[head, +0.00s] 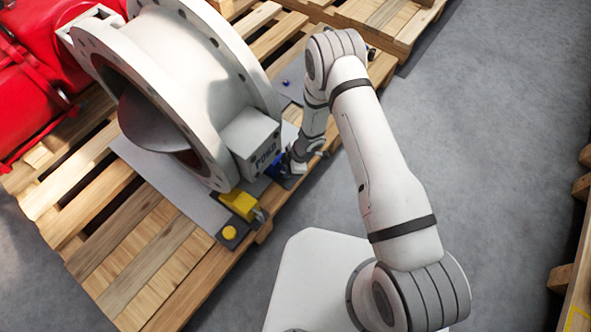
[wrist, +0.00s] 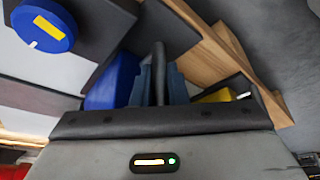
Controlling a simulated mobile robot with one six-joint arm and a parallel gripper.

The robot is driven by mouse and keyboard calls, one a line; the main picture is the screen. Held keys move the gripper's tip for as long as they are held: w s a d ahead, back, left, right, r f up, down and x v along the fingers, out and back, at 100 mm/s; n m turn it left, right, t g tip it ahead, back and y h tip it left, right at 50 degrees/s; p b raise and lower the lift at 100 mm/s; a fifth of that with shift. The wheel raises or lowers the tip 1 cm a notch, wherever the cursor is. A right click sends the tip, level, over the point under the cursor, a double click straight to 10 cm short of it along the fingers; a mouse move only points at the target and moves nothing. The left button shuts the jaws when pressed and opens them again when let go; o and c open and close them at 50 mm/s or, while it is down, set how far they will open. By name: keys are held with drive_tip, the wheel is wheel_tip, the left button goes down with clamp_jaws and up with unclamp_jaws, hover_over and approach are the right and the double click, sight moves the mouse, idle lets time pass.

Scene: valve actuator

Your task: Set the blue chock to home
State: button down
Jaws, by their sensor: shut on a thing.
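The blue chock (head: 274,166) sits low beside the grey labelled box of the valve, on the pallet's near right side. In the wrist view the blue chock (wrist: 112,82) shows left of the fingers. My gripper (head: 296,165) reaches down beside it. In the wrist view my gripper (wrist: 160,88) has its fingers closed on a dark upright piece that appears to be the chock's handle. The fingers hide part of it. I cannot tell whether the chock touches the plate below.
A large flanged valve (head: 150,80) stands on the wooden pallet (head: 130,265). A yellow chock (head: 240,204) and a yellow button (head: 229,232) lie to the front left. A blue button (head: 286,82) is farther back. Grey floor (head: 480,130) is clear on the right.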

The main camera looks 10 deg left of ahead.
drive_tip(key=shift+a, duration=0.5)
drive_tip(key=shift+r, duration=0.1)
drive_tip(key=c, duration=1.7)
unclamp_jaws()
drive_tip(key=shift+w, duration=0.1)
drive_tip(key=shift+w+d, duration=0.1)
drive_tip(key=p+v, duration=0.3)
drive_tip(key=v, duration=0.4)
drive_tip(key=shift+d+r, duration=0.2)
drive_tip(key=shift+r, duration=0.05)
